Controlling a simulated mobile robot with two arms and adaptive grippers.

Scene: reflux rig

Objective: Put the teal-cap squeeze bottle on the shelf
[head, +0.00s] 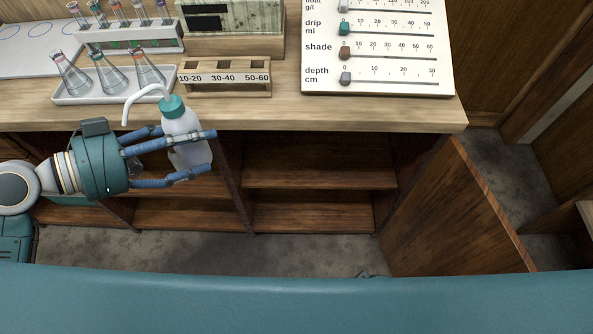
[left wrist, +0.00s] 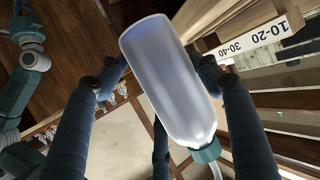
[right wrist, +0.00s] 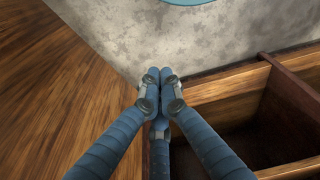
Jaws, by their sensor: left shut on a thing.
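The squeeze bottle (head: 189,138) has a translucent white body, a teal cap (head: 172,105) and a bent white spout. My left gripper (head: 209,151) is shut around its body and holds it in front of the bench edge, cap up and slightly tilted. The bottle also fills the middle of the left wrist view (left wrist: 168,80). The open wooden shelf (head: 320,177) under the bench top has upper and lower boards; its right bay looks empty. My right gripper (right wrist: 159,80) is shut with its fingertips together and nothing visible between them, near the bays.
On the bench stand a white tray (head: 62,99) with several flasks, a test tube rack (head: 125,38), a wooden rack labelled 10-20 to 50-60 (head: 225,78) and a slider board (head: 385,70). An open wooden door (head: 455,220) stands right of the bays.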

